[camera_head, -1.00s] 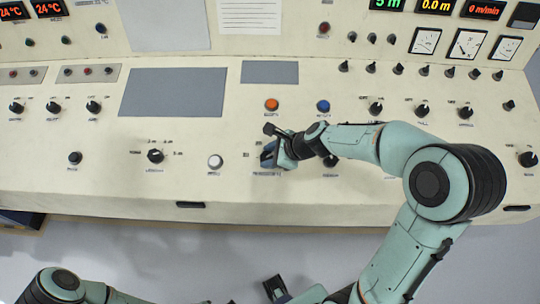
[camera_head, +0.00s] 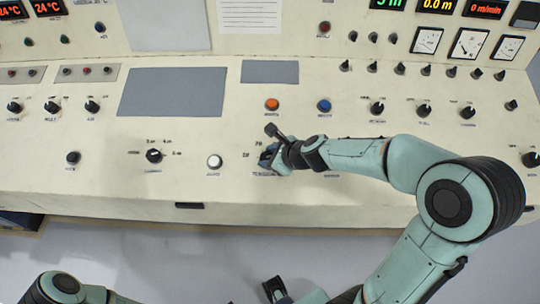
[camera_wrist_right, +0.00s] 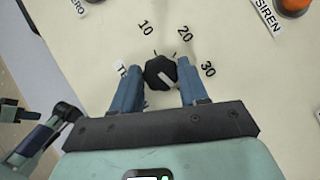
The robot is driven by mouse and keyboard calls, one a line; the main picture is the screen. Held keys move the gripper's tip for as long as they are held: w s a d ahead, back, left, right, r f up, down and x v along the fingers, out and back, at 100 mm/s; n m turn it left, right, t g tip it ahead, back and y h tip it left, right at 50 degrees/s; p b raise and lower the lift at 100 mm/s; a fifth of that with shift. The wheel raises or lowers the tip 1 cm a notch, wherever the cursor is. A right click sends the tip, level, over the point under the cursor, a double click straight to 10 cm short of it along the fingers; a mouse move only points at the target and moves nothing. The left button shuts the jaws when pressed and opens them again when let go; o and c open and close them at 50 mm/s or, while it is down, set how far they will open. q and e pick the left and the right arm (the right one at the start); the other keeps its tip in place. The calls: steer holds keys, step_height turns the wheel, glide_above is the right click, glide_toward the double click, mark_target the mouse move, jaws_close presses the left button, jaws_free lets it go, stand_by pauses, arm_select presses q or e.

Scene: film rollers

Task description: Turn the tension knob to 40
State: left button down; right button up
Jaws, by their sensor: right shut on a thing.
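The tension knob (camera_wrist_right: 160,73) is black with a white pointer line. In the right wrist view its pointer slants to the lower right, below the 30 mark. Printed marks 10, 20 and 30 run around it; another label at its left is partly hidden by a finger. My right gripper (camera_wrist_right: 158,78) is shut on the knob, one finger on each side. In the head view my right gripper (camera_head: 267,157) covers the knob at the panel's lower middle. My left gripper (camera_head: 275,288) is low in the head view, away from the panel, with its fingers apart and empty.
An orange button (camera_head: 272,104) and a blue button (camera_head: 324,105) sit just above my right gripper. A white button (camera_head: 214,161) and another black knob (camera_head: 154,156) are to its left. My right forearm lies over the panel's lower right. The floor in front is clear.

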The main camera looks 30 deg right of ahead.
steer(key=o, duration=1.1)
steer(key=shift+c, duration=0.2)
arm_select(q)
steer(key=w+r+p, duration=0.4)
steer(key=r+p, duration=0.2)
steer(key=r, duration=0.2)
steer(key=shift+w+t+p, duration=0.2)
steer(key=shift+t+p, duration=0.1)
steer(key=shift+p, duration=0.1)
arm_select(e)
steer(key=v, duration=1.3)
steer(key=shift+s, duration=0.2)
arm_select(q)
steer(key=shift+s, duration=0.1)
arm_select(e)
steer(key=shift+d, duration=0.1)
